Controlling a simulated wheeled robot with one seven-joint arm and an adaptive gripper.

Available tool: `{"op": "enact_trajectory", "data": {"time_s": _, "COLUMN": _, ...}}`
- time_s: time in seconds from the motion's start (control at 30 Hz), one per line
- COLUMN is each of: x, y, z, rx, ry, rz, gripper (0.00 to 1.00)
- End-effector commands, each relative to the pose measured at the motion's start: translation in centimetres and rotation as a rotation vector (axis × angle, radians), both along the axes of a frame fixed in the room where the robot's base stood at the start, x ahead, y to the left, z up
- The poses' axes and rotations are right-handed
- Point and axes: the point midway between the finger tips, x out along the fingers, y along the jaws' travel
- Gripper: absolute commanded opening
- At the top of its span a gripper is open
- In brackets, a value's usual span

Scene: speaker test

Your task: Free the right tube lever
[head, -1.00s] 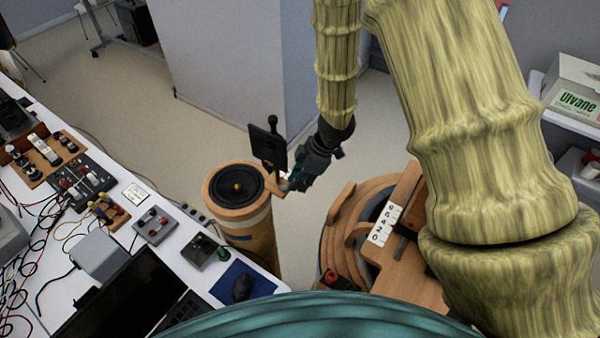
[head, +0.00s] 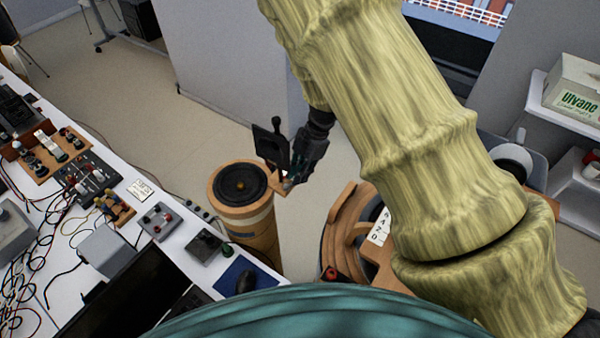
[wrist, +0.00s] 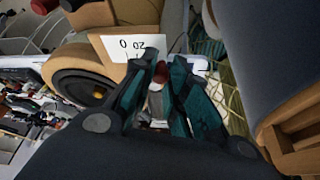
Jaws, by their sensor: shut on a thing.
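A wooden tube (head: 252,228) with a black speaker cone (head: 240,184) on top stands left of centre in the head view. A wooden bracket (head: 279,181) juts from its right side. My gripper (head: 288,184) is at this bracket, right beside the tube's top. In the wrist view, my gripper (wrist: 160,82) is shut on a small lever with a red tip (wrist: 161,70) and a pale stem. A white scale card (wrist: 130,46) shows behind the fingers. The lever's lower end and its catch are hidden by the fingers.
A dark upright plate with a knob (head: 270,146) stands close behind my gripper. A round wooden device (head: 338,232) with a lettered strip is to the right, partly behind my arm. A crowded white bench (head: 130,215) fills the left. Open floor (head: 185,130) lies behind the tube.

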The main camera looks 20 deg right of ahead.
Motion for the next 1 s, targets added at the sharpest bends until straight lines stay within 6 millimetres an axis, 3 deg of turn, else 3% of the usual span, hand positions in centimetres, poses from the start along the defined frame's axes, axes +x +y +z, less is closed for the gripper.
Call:
{"op": "enact_trajectory", "data": {"time_s": 0.43, "x": 0.26, "y": 0.02, "z": 0.12, "rx": -0.001, "ry": -0.004, "rz": 0.009, "gripper": 0.00}}
{"op": "enact_trajectory", "data": {"time_s": 0.47, "x": 0.26, "y": 0.02, "z": 0.13, "rx": -0.001, "ry": -0.004, "rz": 0.009, "gripper": 0.20}}
{"op": "enact_trajectory", "data": {"time_s": 0.57, "x": 0.24, "y": 0.02, "z": 0.12, "rx": 0.000, "ry": -0.004, "rz": 0.008, "gripper": 0.38}}
{"op": "enact_trajectory", "data": {"time_s": 1.0, "x": 0.25, "y": -0.23, "z": 0.74, "rx": 0.000, "ry": -0.003, "rz": 0.009, "gripper": 0.38}}
